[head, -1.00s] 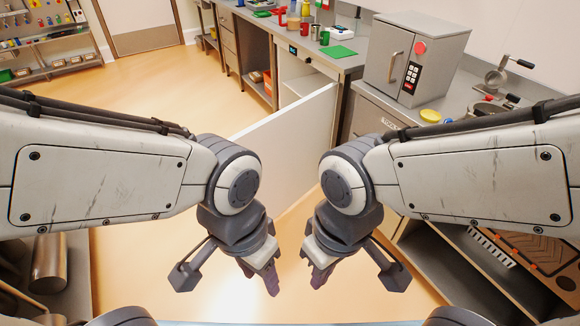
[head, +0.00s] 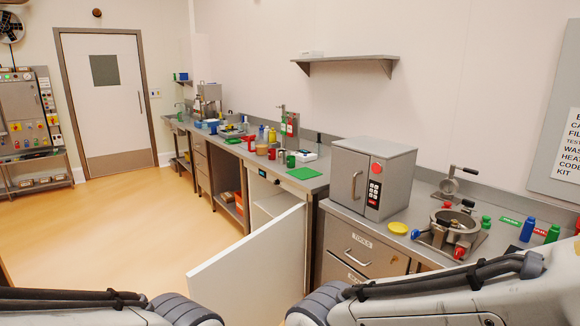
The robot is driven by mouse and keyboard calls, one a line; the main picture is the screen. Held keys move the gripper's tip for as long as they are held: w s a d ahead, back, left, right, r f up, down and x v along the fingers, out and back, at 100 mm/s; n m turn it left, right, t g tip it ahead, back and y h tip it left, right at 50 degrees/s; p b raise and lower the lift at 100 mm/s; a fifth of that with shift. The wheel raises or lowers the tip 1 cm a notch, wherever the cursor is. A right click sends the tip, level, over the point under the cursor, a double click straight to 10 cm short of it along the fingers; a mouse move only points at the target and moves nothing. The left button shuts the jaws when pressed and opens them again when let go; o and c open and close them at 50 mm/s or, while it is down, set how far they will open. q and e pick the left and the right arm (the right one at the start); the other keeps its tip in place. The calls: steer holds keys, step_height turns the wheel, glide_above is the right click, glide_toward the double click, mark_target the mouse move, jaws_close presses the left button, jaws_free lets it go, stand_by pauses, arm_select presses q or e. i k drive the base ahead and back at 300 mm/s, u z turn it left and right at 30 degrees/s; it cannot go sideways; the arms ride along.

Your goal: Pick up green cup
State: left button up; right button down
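A small green cup (head: 291,160) stands on the far grey counter, just behind a flat green mat (head: 303,173). It is small in the picture and looks upright. Neither of my grippers is in the head view now; only parts of my arms show along the bottom edge. Whether the grippers are open or shut is hidden.
A white cabinet door (head: 250,272) stands open below the counter, jutting into the floor space. A grey oven-like box (head: 371,178) stands right of the mat. The floor (head: 130,235) at left is clear.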

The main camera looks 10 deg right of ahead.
mark_target(291, 160)
steer(key=k, duration=0.9)
steer(key=u, duration=0.7)
steer(key=i, duration=2.15)
steer(key=u, duration=0.35)
steer(key=i, duration=3.85)
steer(key=z, duration=1)
steer(key=i, duration=1.1)
steer(key=z, duration=1.7)
steer(key=i, duration=1)
steer(key=z, duration=0.5)
